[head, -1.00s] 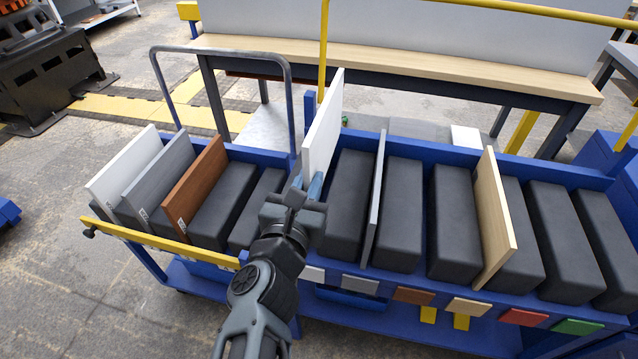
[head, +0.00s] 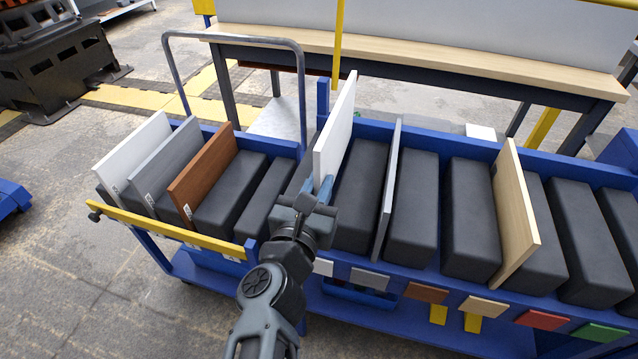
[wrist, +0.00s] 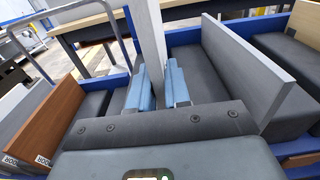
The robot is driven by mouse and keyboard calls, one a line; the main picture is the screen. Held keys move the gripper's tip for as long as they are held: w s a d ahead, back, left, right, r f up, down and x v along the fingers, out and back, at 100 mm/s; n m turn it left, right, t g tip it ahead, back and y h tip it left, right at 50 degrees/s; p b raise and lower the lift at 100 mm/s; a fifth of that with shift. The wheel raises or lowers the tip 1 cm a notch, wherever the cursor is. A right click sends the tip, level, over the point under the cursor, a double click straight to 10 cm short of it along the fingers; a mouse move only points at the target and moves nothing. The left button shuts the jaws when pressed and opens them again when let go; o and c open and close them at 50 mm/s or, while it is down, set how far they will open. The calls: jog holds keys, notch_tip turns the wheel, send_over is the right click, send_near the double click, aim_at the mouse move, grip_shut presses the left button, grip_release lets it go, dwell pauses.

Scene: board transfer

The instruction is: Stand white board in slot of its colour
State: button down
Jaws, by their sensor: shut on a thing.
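My gripper (head: 323,190) is shut on the white board (head: 336,128), which stands upright between the fingers. In the wrist view the white board (wrist: 152,45) rises between my two blue fingertips (wrist: 155,90). It is at the left end of the blue rack, beside the first dark pad (head: 360,190). The white tag (head: 323,267) on the rack's front lies just below this gap. My gripper and the fingers hide the board's lower edge, so I cannot tell how deep it sits.
A grey board (head: 390,185) and a light wood board (head: 513,210) stand in the rack to the right. A yellow-railed cart (head: 180,232) on the left holds another white board (head: 133,155), a grey board (head: 160,165) and a brown board (head: 203,175).

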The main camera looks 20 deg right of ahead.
jog(key=shift+s+f+b, duration=0.15)
jog(key=shift+f+b, duration=3.6)
jog(key=shift+f, duration=1.05)
jog(key=c, duration=1)
grip_release()
jog(key=shift+f, duration=0.1)
jog(key=s+a+r, duration=0.2)
jog(key=s+a, duration=0.3)
jog(key=s, duration=0.1)
jog(key=shift+r, duration=0.25)
